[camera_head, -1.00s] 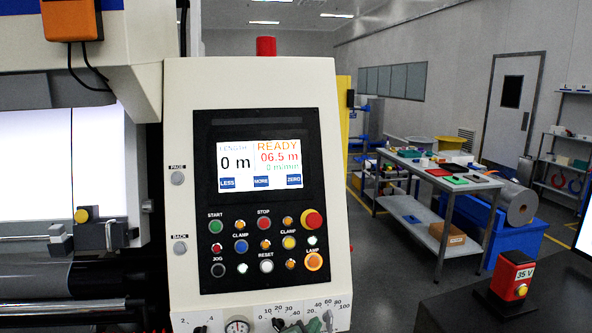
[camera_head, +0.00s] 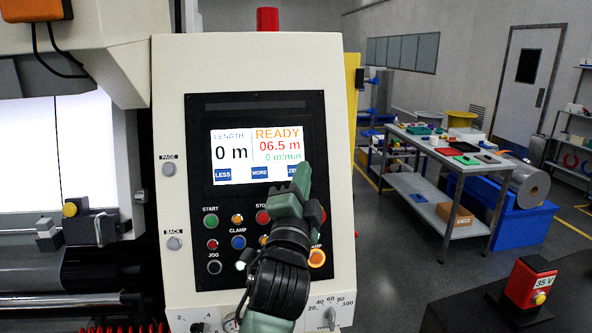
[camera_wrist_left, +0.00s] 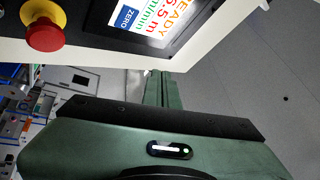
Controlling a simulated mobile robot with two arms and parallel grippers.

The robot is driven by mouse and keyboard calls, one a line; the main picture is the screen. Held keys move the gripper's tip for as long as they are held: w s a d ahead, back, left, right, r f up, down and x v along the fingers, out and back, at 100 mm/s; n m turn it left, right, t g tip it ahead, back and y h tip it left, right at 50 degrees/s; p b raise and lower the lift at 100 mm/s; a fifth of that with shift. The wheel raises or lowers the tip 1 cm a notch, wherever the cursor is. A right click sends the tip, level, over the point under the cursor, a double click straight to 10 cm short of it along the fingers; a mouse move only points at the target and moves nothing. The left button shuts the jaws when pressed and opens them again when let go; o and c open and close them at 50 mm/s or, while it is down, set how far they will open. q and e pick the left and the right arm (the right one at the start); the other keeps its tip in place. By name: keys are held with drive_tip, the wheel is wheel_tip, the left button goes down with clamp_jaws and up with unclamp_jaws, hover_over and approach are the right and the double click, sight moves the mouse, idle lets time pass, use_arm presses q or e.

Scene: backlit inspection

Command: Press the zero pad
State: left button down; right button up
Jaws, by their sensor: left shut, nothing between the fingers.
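The control panel (camera_head: 335,120) carries a lit screen (camera_head: 233,150) reading LENGTH 0 m, READY and 06.5 m. Blue LESS (camera_head: 223,174), MORE (camera_head: 260,172) and ZERO (camera_head: 292,170) pads line its bottom edge. My left gripper (camera_head: 306,172) is shut and empty, its fingertips in front of the right end of the zero pad in the head view. I cannot tell whether the tips touch anything. My right gripper is not in view.
Buttons, including a green START (camera_head: 211,221), sit below the screen, some hidden by my arm. A red emergency knob (camera_wrist_left: 44,28) shows in the wrist view. A red 35 V box (camera_head: 530,283) stands on the dark bench at right. A cluttered worktable (camera_head: 420,195) stands behind.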

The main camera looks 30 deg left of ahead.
use_arm(q)
drive_tip(key=w+a+f+b, duration=0.3)
drive_tip(key=w+a, duration=0.2)
drive_tip(key=w, duration=0.1)
drive_tip(key=shift+w+f, duration=0.25)
drive_tip(key=shift+w, duration=0.1)
idle(1.0)
drive_tip(key=shift+w, duration=0.15)
idle(1.0)
drive_tip(key=shift+w+a+f, duration=0.15)
drive_tip(key=shift+w+a, duration=0.05)
